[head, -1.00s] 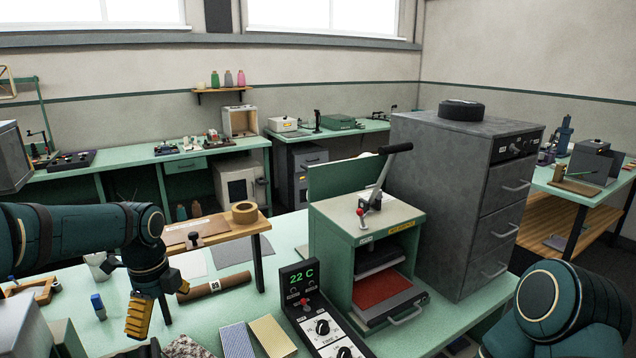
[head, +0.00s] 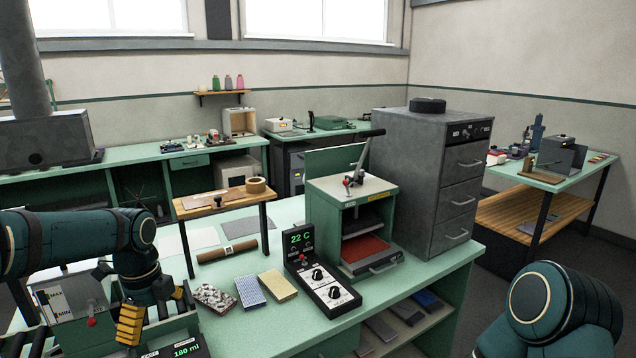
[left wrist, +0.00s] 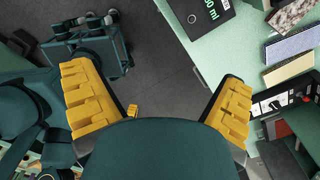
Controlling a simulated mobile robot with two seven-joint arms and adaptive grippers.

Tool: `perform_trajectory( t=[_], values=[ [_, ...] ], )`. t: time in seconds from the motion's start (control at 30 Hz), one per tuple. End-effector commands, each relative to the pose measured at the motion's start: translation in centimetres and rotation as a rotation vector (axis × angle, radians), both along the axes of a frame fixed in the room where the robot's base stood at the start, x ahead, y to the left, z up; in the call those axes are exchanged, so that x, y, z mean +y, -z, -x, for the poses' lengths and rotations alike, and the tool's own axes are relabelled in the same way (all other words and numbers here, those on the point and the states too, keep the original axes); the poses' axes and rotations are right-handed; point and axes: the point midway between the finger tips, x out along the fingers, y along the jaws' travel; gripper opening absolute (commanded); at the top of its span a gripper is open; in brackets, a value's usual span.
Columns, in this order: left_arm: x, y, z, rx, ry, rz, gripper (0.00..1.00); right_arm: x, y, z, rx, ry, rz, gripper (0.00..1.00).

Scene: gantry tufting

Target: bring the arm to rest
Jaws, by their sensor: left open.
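My left gripper (head: 131,325) hangs with its yellow fingers pointing down at the lower left of the head view, by the front left part of the green bench (head: 240,335). In the left wrist view its two yellow fingers (left wrist: 158,105) are wide apart with nothing between them. Below them is dark floor (left wrist: 165,60), with the bench edge to the right. My right arm (head: 545,310) shows only as a rounded dark teal link at the lower right of the head view. Its gripper is out of the picture.
The bench holds a control box (head: 318,275) reading 22 C, a green press (head: 350,205) with a lever, several sample blocks (head: 248,291) and a small wooden stand (head: 228,198). A device reading 180 ml (head: 185,350) sits close to my left gripper. A grey cabinet (head: 420,180) stands behind.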

Motion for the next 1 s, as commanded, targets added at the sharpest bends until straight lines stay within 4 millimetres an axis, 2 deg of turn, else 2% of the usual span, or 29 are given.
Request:
perform_trajectory(
  t=[0.1,0.17,0.33,0.47,0.6,0.7,0.8,0.9,1.0],
  values=[
    [-3.0,4.9,-0.4,-0.004,-0.13,0.064,0.97,0.0,0.1,0.0,0.0,0.0,0.0,0.0],
    [-4.6,7.3,-0.4,-0.008,-0.217,0.101,0.97,0.0,0.1,0.0,0.001,0.0,0.0,0.0],
    [-10.0,15.1,0.9,0.015,-0.531,0.219,0.97,0.0,0.2,0.0,0.001,-0.001,0.0,0.0],
    [-14.3,21.1,3.6,0.064,-0.853,0.306,0.97,0.0,0.3,0.1,0.002,-0.002,0.0,0.0],
    [-18.1,26.5,7.8,0.136,-1.24,0.365,0.97,0.0,0.4,0.1,0.003,-0.002,0.0,0.0],
    [-19.7,29.2,10.9,0.179,-1.498,0.382,0.97,0.0,0.5,0.1,0.003,-0.002,0.0,0.0],
    [-20.6,30.8,13.5,0.205,-1.709,0.385,0.97,0.0,0.5,0.2,0.004,-0.004,0.0,0.0],
    [-20.9,31.7,15.3,0.216,-1.851,0.384,0.97,0.0,0.6,0.2,0.004,-0.004,-0.001,0.0],
    [-21.0,32.1,16.1,0.219,-1.925,0.385,0.97,0.0,0.6,0.2,0.004,-0.004,-0.001,0.0]
  ],
)
